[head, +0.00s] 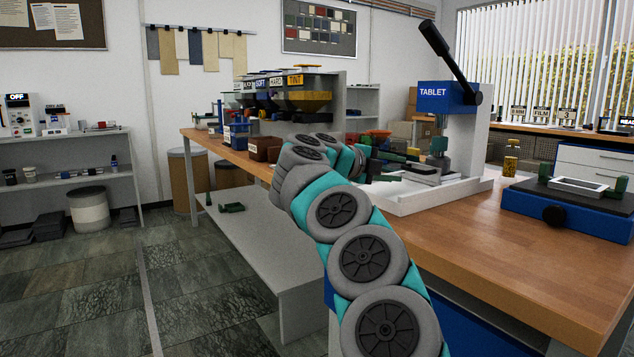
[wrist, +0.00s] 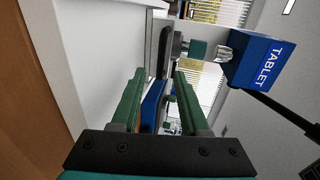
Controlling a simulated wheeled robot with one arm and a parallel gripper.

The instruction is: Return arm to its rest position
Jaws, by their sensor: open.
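My arm reaches from the bottom of the head view toward the tablet press. My gripper (head: 408,167) is at its end, low over the bench beside the press. In the wrist view, its two green fingers (wrist: 160,85) stand apart with a gap between them, and I see nothing held. The tablet press has a blue head marked TABLET (head: 447,97), a raised black lever, a white column and a white base. The blue head also shows in the wrist view (wrist: 262,64), turned on its side. The fingers point toward the lower part of the press; whether they touch it is unclear.
The wooden bench (head: 490,248) is clear in front of the press. Hoppers (head: 305,90) and small bins line the bench behind my arm. A grey lower shelf (head: 235,235) and open floor lie left.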

